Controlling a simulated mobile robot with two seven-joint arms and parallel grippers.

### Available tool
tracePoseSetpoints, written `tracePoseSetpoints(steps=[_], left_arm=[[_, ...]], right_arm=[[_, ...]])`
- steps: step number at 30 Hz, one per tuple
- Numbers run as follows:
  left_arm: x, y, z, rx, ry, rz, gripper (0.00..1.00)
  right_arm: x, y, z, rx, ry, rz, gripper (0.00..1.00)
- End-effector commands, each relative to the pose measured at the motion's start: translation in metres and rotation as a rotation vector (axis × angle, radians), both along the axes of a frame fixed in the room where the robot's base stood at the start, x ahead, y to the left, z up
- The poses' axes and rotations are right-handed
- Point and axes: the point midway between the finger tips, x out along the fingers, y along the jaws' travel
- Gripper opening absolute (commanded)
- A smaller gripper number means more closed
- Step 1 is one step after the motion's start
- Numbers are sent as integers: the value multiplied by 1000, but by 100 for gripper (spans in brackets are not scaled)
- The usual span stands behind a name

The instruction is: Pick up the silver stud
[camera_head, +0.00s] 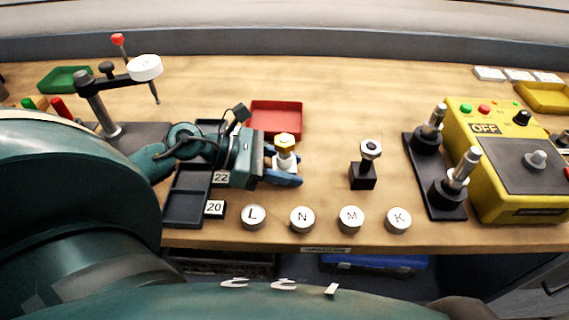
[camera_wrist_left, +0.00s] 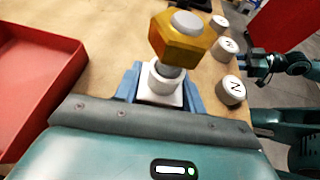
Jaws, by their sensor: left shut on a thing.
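The silver stud (camera_head: 370,150) has a hex head and stands upright in a black block (camera_head: 362,176) at the middle right of the bench. My left gripper (camera_head: 284,174) is to its left, with clear bench between them. Its blue fingers are shut on a white block (camera_wrist_left: 160,97) that carries a stud with a gold hex head (camera_wrist_left: 178,40); this gold head also shows in the head view (camera_head: 285,140). The silver stud is not clearly seen in the left wrist view. My right gripper (camera_wrist_left: 255,70) appears small at the right of the wrist view, its jaws too small to read.
Round caps L, N, M and K line the front edge, starting at cap L (camera_head: 253,216). A red tray (camera_head: 275,118) lies behind my left gripper. A black stand with metal posts (camera_head: 428,190) and a yellow control box (camera_head: 480,125) stand right. A press arm (camera_head: 105,110) stands left.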

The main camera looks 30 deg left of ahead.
Motion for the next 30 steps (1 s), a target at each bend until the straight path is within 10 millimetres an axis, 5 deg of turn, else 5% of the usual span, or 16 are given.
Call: tracePoseSetpoints(steps=[13,24,30], left_arm=[[1,0,10,1,-5,-1,0],[0,0,79,1,-7,-2,0],[0,0,99,1,-4,-1,0]], right_arm=[[1,1,2,9,-2,-8,36],[2,1,4,4,-3,-8,36],[1,-1,3,-2,-3,-3,36]])
